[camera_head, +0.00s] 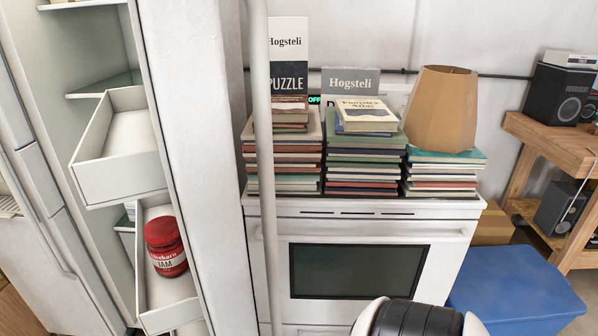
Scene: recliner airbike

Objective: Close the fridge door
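The fridge door (195,150) stands open in the head view, to the right of the fridge interior (40,60). It is a tall white panel seen mostly along its edge and outer face. A long white vertical handle bar (264,150) runs down its right side, in front of the stove. White bins (120,180) show on the door's left, inner side. The lower bin holds a red jam jar (166,247). A rounded black-and-white part of my own arm shows at the bottom edge. Neither of my grippers shows.
A white stove (450,235) with a dark oven window stands right behind the handle bar. Book stacks (365,160) and a tan lampshade (442,105) sit on it. A blue bin (515,290) and a wooden bench (560,150) with speakers are at the right.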

